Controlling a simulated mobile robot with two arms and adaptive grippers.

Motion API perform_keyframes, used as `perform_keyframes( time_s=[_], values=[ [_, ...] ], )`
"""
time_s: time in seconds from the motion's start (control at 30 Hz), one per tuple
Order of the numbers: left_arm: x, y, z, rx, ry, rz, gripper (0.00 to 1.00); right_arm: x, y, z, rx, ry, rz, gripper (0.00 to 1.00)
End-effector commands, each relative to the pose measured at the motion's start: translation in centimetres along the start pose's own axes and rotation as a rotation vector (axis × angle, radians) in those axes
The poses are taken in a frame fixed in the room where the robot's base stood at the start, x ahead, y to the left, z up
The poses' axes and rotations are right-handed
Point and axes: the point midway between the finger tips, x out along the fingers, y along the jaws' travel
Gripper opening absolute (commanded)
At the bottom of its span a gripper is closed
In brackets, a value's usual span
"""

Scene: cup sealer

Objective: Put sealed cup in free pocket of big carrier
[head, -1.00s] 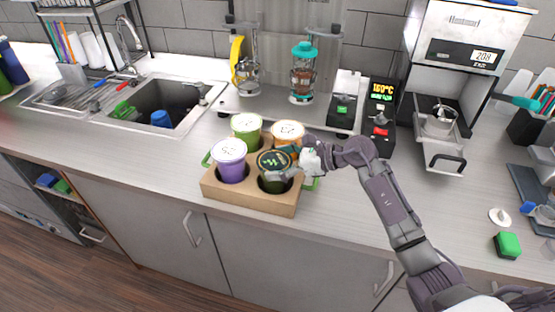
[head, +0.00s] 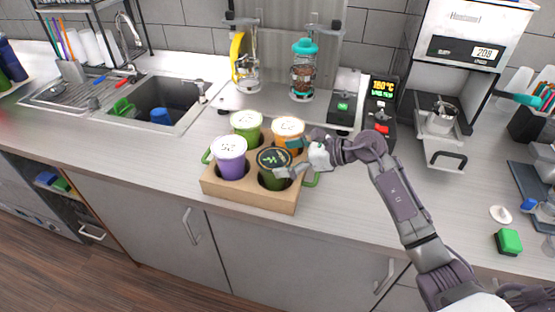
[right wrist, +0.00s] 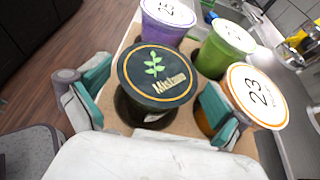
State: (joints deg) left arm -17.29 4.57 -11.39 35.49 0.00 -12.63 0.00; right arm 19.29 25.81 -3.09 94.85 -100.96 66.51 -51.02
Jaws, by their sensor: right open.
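The sealed cup with a black, leaf-printed lid (head: 274,160) stands in the front right pocket of the big cardboard carrier (head: 247,194). In the right wrist view its lid (right wrist: 157,77) is upright and central, and its body sits down in the pocket. My right gripper (head: 288,157) is open, with its fingers on either side of this cup. In the right wrist view the teal finger pads (right wrist: 152,92) look apart from the lid. A purple cup (head: 231,162), a green cup (head: 246,126) and an orange cup (head: 288,134) fill the other pockets. My left gripper is out of view.
The carrier has green side handles (head: 311,180) and stands near the counter's front edge. Behind it are a teal-topped bean jar (head: 303,75) and a black scale (head: 343,108). The sink (head: 165,100) is at left; the counter left of the carrier is clear.

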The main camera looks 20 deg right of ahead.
Motion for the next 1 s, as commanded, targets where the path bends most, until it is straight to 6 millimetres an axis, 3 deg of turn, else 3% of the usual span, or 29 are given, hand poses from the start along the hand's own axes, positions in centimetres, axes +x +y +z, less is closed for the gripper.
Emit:
perform_keyframes(
  time_s=[0.3, 0.5, 1.0],
  values=[
    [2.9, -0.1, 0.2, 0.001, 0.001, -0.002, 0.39, -6.8, 0.0, -0.5, -0.003, 0.006, 0.000, 1.00],
    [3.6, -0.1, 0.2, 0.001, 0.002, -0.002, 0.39, -9.4, 0.0, -0.3, -0.002, 0.003, 0.000, 1.00],
    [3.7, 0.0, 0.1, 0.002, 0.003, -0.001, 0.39, -10.0, 0.1, -0.1, 0.000, 0.001, 0.002, 1.00]
  ],
)
